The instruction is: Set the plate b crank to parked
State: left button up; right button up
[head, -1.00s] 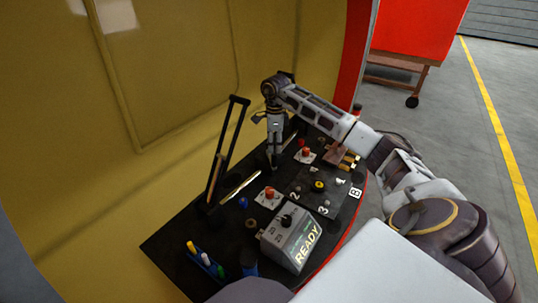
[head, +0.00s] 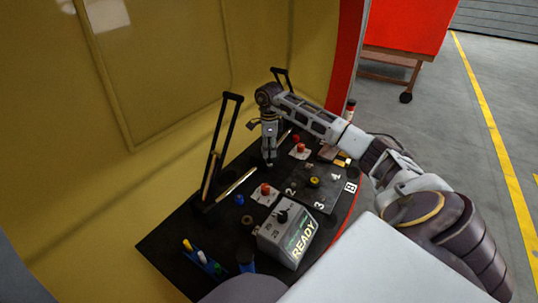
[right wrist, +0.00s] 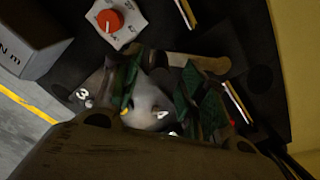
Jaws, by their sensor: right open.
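A dark plate marked B (head: 328,193), with the numbers 2 and 3, lies on the black console; a yellow-and-black knob (head: 314,181) is on it. My right gripper (head: 269,163) points down, open, over the console just beyond the plate's left side. In the right wrist view, its green-padded fingers (right wrist: 162,92) stand apart over a grey surface with the numbers 3 and 4. A beige bar (right wrist: 195,62) lies between and behind the fingers; I cannot tell whether it is the crank or whether they touch it. My left gripper is not in view.
Red knobs (head: 265,190) (head: 300,148) sit on white squares. A READY box (head: 288,232) stands near. A tall black handle (head: 223,145) rises at the left, beside the yellow wall (head: 160,80). Coloured pens (head: 203,258) are at the front.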

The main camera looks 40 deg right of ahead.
jog(key=shift+f, duration=1.65)
grip_shut()
